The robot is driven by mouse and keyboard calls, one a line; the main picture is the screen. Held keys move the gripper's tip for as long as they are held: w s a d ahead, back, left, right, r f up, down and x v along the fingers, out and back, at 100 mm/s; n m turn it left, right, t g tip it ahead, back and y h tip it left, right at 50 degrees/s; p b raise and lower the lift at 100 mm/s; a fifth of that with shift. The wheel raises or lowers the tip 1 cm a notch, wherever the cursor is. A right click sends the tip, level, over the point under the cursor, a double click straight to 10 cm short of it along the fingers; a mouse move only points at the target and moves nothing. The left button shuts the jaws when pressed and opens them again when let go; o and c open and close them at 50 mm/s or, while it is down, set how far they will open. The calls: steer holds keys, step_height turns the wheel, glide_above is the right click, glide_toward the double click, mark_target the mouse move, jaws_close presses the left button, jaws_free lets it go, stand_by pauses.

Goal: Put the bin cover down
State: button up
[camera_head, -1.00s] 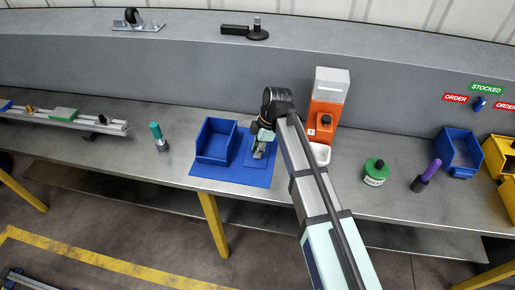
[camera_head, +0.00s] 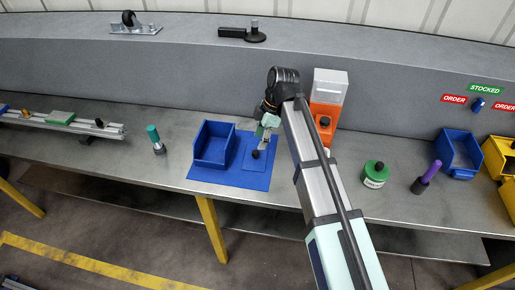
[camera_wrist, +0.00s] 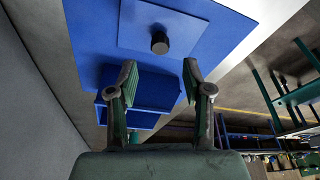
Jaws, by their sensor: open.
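The bin cover (camera_head: 262,165) is a flat blue plate with a black knob. It lies on the blue mat (camera_head: 215,177), to the right of the open blue bin (camera_head: 214,158). In the wrist view the cover (camera_wrist: 135,35) shows at the top with its knob upright, and the bin (camera_wrist: 150,90) shows partly behind the left finger. My gripper (camera_head: 264,144) is above and behind the cover. In the wrist view my gripper (camera_wrist: 160,75) has its two fingers apart with nothing held between them, and the knob is clear of the fingertips.
An orange and white dispenser (camera_head: 328,105) stands just right of my arm. A teal-topped tool (camera_head: 155,138) stands left of the mat. A green container (camera_head: 375,175), a purple-handled item (camera_head: 428,175) and a blue bin (camera_head: 460,160) are to the right. The bench around the mat is clear.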

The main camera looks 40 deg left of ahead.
steer(key=shift+b+v, duration=0.3)
steer(key=shift+v, duration=2.3)
